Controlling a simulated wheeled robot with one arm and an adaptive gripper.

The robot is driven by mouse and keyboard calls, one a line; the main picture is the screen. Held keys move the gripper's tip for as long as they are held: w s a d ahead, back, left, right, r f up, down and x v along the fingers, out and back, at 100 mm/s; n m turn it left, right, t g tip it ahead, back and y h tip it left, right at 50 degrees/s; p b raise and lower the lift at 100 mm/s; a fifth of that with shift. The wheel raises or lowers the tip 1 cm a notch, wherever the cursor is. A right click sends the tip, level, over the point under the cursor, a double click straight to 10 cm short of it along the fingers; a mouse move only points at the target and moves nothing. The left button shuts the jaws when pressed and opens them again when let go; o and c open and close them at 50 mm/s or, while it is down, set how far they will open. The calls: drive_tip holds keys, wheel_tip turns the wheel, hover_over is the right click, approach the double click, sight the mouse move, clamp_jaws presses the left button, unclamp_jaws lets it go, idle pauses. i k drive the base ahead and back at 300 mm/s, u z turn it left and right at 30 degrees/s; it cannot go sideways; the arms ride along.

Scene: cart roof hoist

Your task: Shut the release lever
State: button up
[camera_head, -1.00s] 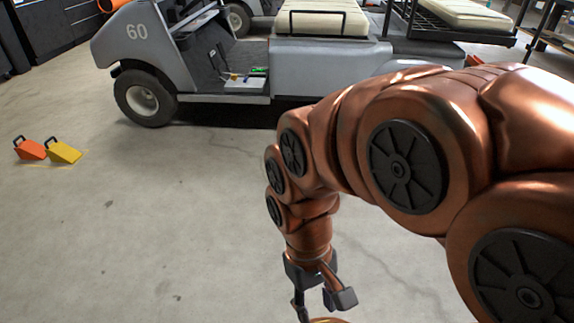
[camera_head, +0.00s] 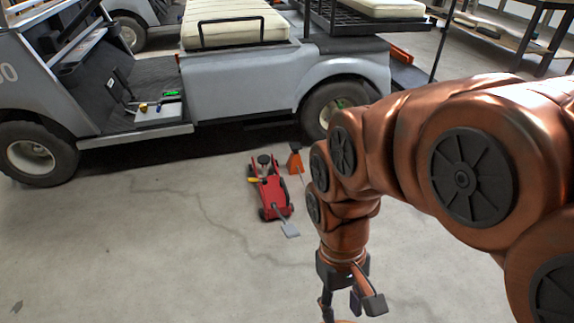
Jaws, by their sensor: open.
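A red floor jack (camera_head: 272,196) stands on the concrete beside the grey cart, in front of its rear wheel. It has a dark round saddle (camera_head: 264,160) at its far end and a grey pedal (camera_head: 290,230) at its near end. A small yellow lever (camera_head: 256,180) sticks out from its left side; it looks like the release lever, but its setting is too small to tell. My gripper (camera_head: 350,304) hangs low at the bottom of the view, open and empty, nearer to me and to the right of the jack, well apart from it.
The grey cart (camera_head: 240,88) with a cream seat (camera_head: 235,22) runs across the back. An orange jack stand (camera_head: 295,160) stands just right of the jack, near the rear wheel (camera_head: 332,105). A workbench (camera_head: 540,42) is at the back right. The floor left of my gripper is clear.

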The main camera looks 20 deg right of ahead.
sight(264, 181)
drive_tip(key=z, duration=0.1)
drive_tip(key=i, duration=0.8)
drive_tip(key=u, duration=0.7)
drive_tip(key=i, duration=0.55)
drive_tip(key=u, duration=0.45)
